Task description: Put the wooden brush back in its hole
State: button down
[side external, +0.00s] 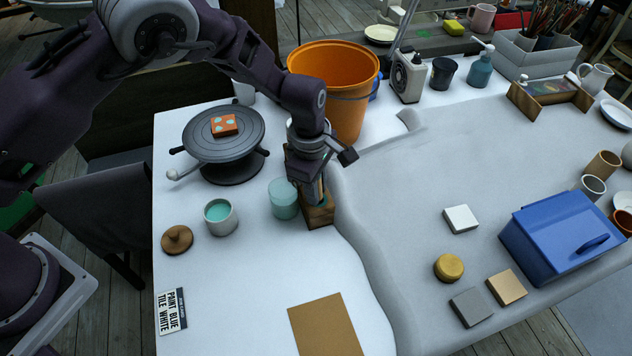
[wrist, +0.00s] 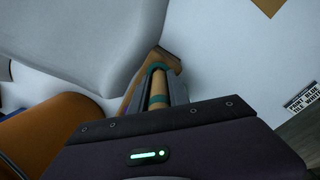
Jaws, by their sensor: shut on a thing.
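My gripper (side external: 317,192) points down over a wooden block (side external: 320,217) on the white table, just right of a teal jar. It is shut on the wooden brush (wrist: 157,92). In the wrist view the brush is a pale wooden shaft with a green band, seen lengthwise between the fingers. The block's brown edge (wrist: 173,60) shows just beyond the fingertips. The brush's lower end and the hole are hidden, so I cannot tell whether the brush is inside the hole.
The teal jar (side external: 283,199) stands close left of the block. A cup of teal paint (side external: 220,216) and a wooden lid (side external: 177,240) are farther left. An orange bucket (side external: 335,85) stands behind my gripper, and a turntable (side external: 224,135) holds an orange tile. The front table is mostly clear.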

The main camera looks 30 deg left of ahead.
jog(key=shift+f, duration=0.4)
dwell(0.4)
jog(key=c, duration=1.2)
grip_release()
jog(key=shift+o, duration=0.2)
jog(key=r, duration=0.7)
jog(key=shift+s+a+r, duration=0.1)
jog(key=shift+s+r, duration=0.05)
jog(key=shift+s, duration=0.05)
jog(key=s+a+r+m+t+h, duration=0.1)
jog(key=s+a+r+m, duration=0.4)
jog(key=r, duration=0.6)
jog(key=s+a+r+m+t+h, duration=0.1)
jog(key=s+a+r+m, duration=0.2)
jog(key=s+a+r, duration=0.55)
jog(key=s+a+r+m+t+y, duration=0.1)
jog(key=s+a+m, duration=0.1)
jog(key=s+m, duration=0.3)
jog(key=s+a+r+m+t+y, duration=0.1)
jog(key=s+m, duration=0.4)
jog(key=s, duration=0.5)
jog(key=a+r, duration=0.1)
jog(key=a, duration=0.1)
jog(key=shift+a+r+t, duration=0.3)
